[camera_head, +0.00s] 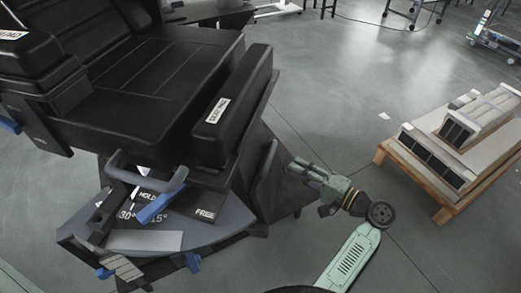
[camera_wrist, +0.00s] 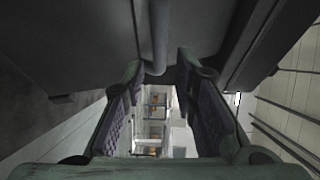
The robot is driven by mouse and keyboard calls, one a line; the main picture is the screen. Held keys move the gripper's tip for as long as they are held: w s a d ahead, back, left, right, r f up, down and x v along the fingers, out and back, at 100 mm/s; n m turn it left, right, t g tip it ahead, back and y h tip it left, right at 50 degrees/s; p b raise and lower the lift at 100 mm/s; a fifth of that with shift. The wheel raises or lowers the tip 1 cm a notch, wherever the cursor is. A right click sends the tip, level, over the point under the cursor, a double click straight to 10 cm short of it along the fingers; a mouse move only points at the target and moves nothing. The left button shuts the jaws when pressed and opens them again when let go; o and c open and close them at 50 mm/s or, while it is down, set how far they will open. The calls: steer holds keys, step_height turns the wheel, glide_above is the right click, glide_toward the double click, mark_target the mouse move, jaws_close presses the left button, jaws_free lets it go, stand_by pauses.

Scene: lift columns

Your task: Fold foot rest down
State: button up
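A large black padded chair (camera_head: 150,85) fills the left of the head view. A dark upright panel (camera_head: 268,178) hangs at the chair's right side, low down; it may be the foot rest, but I cannot tell for sure. My gripper (camera_head: 300,170) is just right of this panel, pointing left towards it. In the wrist view my gripper (camera_wrist: 158,75) is open, with its two purple-padded fingers apart. A grey rod (camera_wrist: 158,35) reaches down from above to the gap between the fingertips, and its contact with them is unclear. Dark surfaces (camera_wrist: 70,45) lie on both sides.
The chair's base carries a dial plate (camera_head: 205,203) marked HOLD and FREE, a grey handle (camera_head: 145,172) and blue levers (camera_head: 160,206). A wooden pallet (camera_head: 460,190) with boxes stands at the right.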

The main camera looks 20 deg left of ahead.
mark_target(271, 156)
steer(key=p+x, duration=0.2)
steer(key=x, duration=0.8)
steer(key=shift+a, duration=0.25)
steer(key=shift+s, duration=0.1)
steer(key=shift+c, duration=0.3)
jaws_close()
steer(key=shift+f, duration=0.1)
